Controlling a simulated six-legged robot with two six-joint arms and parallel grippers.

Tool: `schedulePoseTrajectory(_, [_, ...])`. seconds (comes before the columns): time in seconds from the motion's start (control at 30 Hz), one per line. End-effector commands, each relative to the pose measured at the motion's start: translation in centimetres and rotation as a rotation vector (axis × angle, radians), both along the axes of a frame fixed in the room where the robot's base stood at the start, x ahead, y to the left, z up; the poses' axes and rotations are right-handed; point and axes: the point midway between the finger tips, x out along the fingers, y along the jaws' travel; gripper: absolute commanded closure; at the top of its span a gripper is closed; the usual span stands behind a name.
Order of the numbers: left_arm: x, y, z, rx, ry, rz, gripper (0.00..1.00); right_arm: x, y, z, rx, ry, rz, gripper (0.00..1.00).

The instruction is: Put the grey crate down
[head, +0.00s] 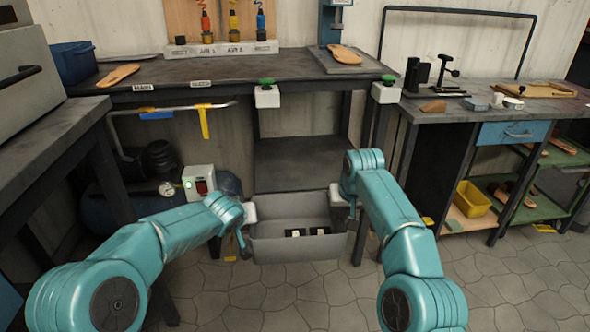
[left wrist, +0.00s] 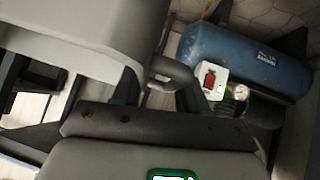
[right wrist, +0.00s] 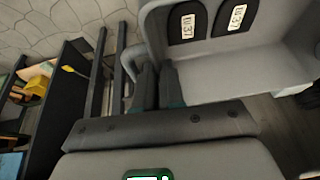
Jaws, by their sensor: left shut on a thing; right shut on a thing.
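The grey crate (head: 297,248) is held level between my two arms, in front of the lower shelf of the back bench. Two dark pieces with white labels (right wrist: 187,22) lie in it; the labels appear to read 37. My left gripper (head: 245,236) is shut at the crate's left side, on its handle, which shows in the left wrist view (left wrist: 172,74). My right gripper (head: 350,212) is shut on the handle at the right side; its fingers also show in the right wrist view (right wrist: 158,88). The crate's underside is hidden, so I cannot tell whether it touches anything.
The dark lower shelf (head: 300,160) behind the crate looks bare. A blue compressor (left wrist: 250,62) with a switch box stands left of the crate. A right-hand bench (head: 480,112) has a yellow bin (head: 472,198) below it. Open tiled floor (head: 310,300) lies in front.

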Motion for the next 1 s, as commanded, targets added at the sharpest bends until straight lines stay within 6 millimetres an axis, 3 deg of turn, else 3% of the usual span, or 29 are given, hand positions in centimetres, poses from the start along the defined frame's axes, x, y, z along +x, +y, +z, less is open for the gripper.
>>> schedulePoseTrajectory(0.47, [-0.3,-0.1,-0.1,0.0,-0.003,-0.002,1.0,-0.1,0.1,-0.1,0.0,-0.001,-0.001,1.0])
schedulePoseTrajectory(1.0, [-2.4,-0.1,-1.5,0.001,-0.003,-0.003,1.0,-2.4,0.1,-1.5,0.001,-0.001,0.0,1.0])
